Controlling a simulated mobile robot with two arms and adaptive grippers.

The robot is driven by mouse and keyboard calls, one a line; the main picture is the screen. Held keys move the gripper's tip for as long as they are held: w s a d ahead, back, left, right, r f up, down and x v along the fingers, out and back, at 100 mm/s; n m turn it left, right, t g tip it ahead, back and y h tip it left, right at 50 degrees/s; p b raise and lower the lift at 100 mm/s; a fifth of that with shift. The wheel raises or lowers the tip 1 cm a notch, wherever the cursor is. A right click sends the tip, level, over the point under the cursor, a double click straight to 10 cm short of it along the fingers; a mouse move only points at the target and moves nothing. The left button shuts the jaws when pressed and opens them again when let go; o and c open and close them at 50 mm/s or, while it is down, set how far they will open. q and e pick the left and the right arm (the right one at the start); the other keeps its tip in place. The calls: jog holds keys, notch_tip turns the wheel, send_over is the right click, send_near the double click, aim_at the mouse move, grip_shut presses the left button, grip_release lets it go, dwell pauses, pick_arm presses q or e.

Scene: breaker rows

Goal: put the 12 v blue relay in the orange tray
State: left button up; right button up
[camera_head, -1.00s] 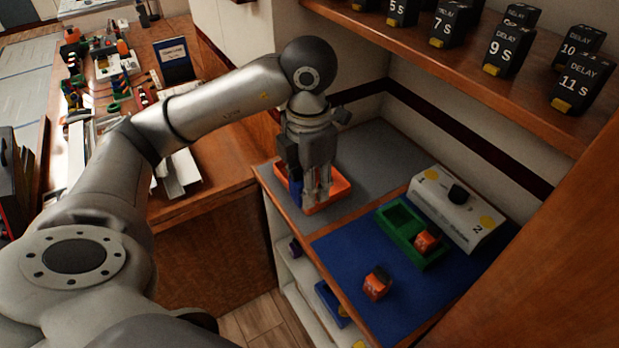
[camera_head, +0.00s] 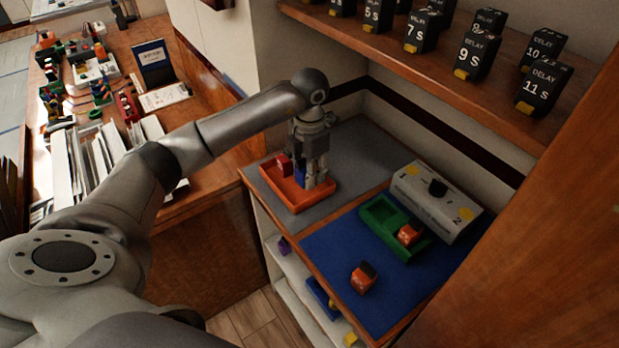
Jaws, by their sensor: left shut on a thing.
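The orange tray (camera_head: 291,203) lies on the grey mat at the back left of the counter. My left gripper (camera_head: 312,184) points down over the right part of the tray. It is shut on a blue relay (camera_head: 301,175), mostly hidden by the fingers, low at the tray. I cannot tell whether the relay touches the tray floor, and its voltage marking cannot be read. A red block (camera_head: 283,164) shows at the left of the gripper, at the tray. My right gripper is not in view.
An orange-and-black relay (camera_head: 363,277) lies on the blue mat (camera_head: 335,245). Another orange relay (camera_head: 408,234) sits in the green tray (camera_head: 381,213). A white switch box (camera_head: 432,202) stands behind. Black delay blocks (camera_head: 476,57) line the shelf above.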

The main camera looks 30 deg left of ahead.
pick_arm(q)
notch_tip(320, 180, down, 3)
jog(key=shift+f+p, duration=0.1)
jog(key=shift+p, duration=0.65)
jog(key=shift+f+b, duration=0.2)
jog(key=shift+b, duration=0.1)
jog(key=o, duration=0.8)
jog(key=shift+c, duration=0.2)
jog(key=shift+r, duration=0.1)
jog(key=shift+r+p, duration=0.2)
jog(key=shift+p, duration=0.1)
jog(key=shift+w+r+b, duration=0.1)
jog(key=shift+r+b, duration=0.2)
jog(key=shift+r, duration=0.05)
notch_tip(320, 180, up, 11)
jog(key=shift+r+b, duration=0.1)
jog(key=shift+b, duration=1.05)
